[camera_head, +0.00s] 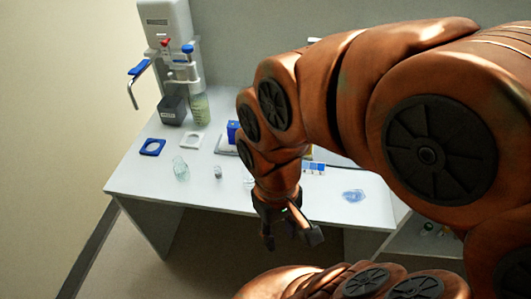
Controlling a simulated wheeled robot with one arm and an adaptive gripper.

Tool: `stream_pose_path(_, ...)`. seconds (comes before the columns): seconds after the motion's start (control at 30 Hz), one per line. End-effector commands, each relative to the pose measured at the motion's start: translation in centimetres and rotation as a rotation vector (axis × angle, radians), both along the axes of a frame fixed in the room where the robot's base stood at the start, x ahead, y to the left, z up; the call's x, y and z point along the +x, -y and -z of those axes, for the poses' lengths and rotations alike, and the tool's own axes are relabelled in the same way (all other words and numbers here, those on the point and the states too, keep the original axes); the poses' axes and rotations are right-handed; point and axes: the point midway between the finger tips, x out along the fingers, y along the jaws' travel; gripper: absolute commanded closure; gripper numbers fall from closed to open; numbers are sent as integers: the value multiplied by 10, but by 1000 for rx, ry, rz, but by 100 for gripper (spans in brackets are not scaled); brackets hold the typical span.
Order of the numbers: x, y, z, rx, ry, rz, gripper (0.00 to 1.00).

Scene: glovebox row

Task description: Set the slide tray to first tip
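My gripper (291,239) hangs just off the front edge of the white bench, with its two dark fingers spread apart and nothing visible between them. My orange arm covers much of the right and middle of the bench. A flat item with blue and white parts (314,168) shows just right of my wrist, partly hidden behind the arm. I cannot tell whether it is the slide tray. A pale flat piece (226,147) beside a blue box (233,131) is also partly hidden by my arm.
The white bench (135,181) holds a tall apparatus (168,22) with a blue-handled lever, and a bottle (200,108). A blue square ring (152,147), a white holder (191,141), a glass jar (181,168), a small vial (218,172) and a clear bluish dish (353,196) stand apart.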

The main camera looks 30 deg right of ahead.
Motion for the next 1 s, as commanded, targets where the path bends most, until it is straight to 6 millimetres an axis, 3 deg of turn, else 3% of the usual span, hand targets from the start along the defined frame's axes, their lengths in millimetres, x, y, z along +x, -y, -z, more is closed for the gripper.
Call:
stream_pose_path(0.17, 27, 5, 13, 8, 22, -68, 63)
stream_pose_path(0.37, 97, 23, 37, 25, 77, -252, 63)
stream_pose_path(0.57, 173, 53, 63, 26, 140, -436, 63)
stream_pose_path(0.77, 243, 97, 96, 7, 191, -596, 63)
stream_pose_path(1.0, 311, 170, 144, -43, 228, -751, 63)
